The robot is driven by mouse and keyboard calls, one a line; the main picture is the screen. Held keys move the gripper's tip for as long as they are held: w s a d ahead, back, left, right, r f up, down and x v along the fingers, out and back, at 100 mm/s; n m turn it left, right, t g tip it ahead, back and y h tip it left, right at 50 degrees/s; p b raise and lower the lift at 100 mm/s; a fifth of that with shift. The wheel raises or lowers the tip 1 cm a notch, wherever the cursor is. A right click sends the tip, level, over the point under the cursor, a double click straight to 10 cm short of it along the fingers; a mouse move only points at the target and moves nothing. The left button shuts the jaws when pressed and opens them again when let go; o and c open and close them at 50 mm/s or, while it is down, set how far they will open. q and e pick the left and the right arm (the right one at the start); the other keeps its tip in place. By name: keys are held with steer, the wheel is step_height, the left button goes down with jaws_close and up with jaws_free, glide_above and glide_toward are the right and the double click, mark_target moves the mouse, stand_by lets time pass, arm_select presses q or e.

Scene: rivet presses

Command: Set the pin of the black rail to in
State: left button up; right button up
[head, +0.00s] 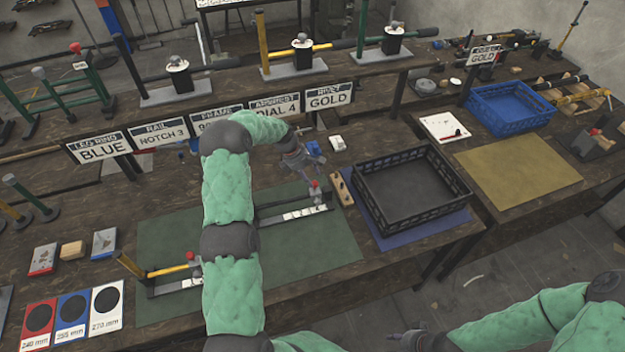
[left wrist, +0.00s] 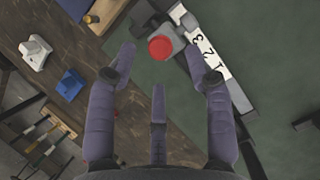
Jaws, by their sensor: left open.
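The black rail (head: 275,205) lies on the green mat (head: 320,245), with a white number scale along it. Its grey carriage sits near the right end and carries a red-topped pin (head: 314,184). My left gripper (head: 304,164) is open and empty just above and behind the pin. In the left wrist view the red knob (left wrist: 160,47) shows between and beyond the spread fingers (left wrist: 159,66), beside the scale (left wrist: 208,57) reading 3, 2, 1. I cannot tell the pin's height. My right gripper (head: 406,340) is at the bottom edge, small and unclear.
A yellow rail (head: 168,271) with its own red pin lies left on the mat, partly behind my left arm. Signs (head: 328,96) stand behind.

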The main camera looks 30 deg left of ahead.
mark_target(313, 182)
arm_select(q)
steer(key=shift+x, duration=0.9)
steer(key=shift+d+f, duration=0.2)
steer(key=shift+f, duration=0.35)
